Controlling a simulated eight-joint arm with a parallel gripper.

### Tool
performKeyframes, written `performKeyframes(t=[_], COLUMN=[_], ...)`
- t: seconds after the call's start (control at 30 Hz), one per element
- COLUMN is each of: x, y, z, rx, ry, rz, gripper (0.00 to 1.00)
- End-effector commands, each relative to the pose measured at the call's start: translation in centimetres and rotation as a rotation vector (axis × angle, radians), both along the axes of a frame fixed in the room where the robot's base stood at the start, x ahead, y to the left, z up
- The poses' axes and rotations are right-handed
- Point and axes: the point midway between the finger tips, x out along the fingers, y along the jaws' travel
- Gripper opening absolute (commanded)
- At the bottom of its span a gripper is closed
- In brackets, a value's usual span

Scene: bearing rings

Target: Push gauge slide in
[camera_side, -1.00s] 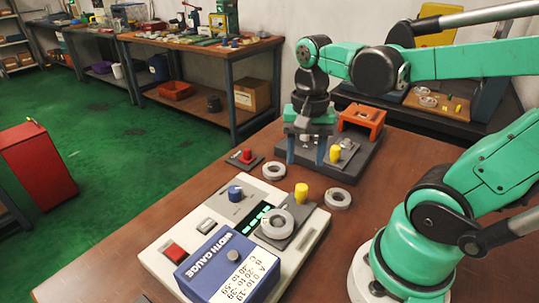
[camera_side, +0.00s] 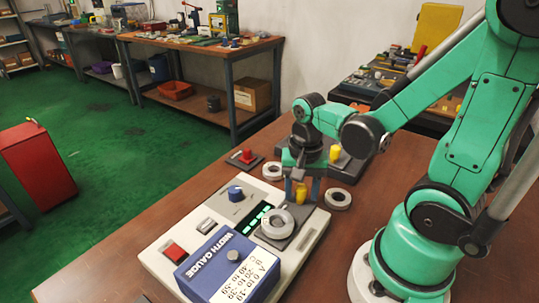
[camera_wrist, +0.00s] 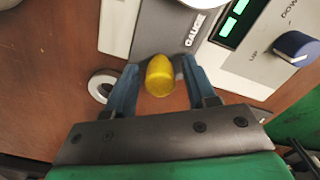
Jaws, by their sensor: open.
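The gauge slide (camera_side: 285,238) is a grey plate with a yellow knob (camera_side: 299,196) at its far end. It sits in the pale width gauge base (camera_side: 190,226), with a metal ring (camera_side: 278,221) lying on it. In the wrist view, the slide (camera_wrist: 168,32) bears the word GAUGE, and its yellow knob (camera_wrist: 160,77) shows between my fingers. My gripper (camera_side: 303,190) points down at the knob. It is open, with a finger on each side and gaps visible in the wrist view (camera_wrist: 159,72).
The blue width gauge box (camera_side: 228,265) stands over the near end of the base. A blue dial (camera_side: 235,193) and red button (camera_side: 173,251) are on the base. Loose rings lie on the table to the right (camera_side: 338,199) and behind (camera_side: 272,171). A red-knobbed block (camera_side: 243,159) stands behind.

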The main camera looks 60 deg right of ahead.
Motion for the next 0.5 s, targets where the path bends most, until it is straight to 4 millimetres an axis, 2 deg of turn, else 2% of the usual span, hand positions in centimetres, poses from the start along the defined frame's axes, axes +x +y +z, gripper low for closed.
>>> performKeyframes(t=[0.07, 0.1, 0.27, 0.5], x=[0.0, 0.0, 0.0, 0.04], y=[0.0, 0.0, 0.0, 0.53], z=[0.01, 0.01, 0.02, 0.03], rx=[0.0, 0.0, 0.0, 0.0], ry=[0.0, 0.0, 0.0, 0.0], rz=[0.0, 0.0, 0.0, 0.004], gripper=[0.5, 0.44, 0.0, 0.0])
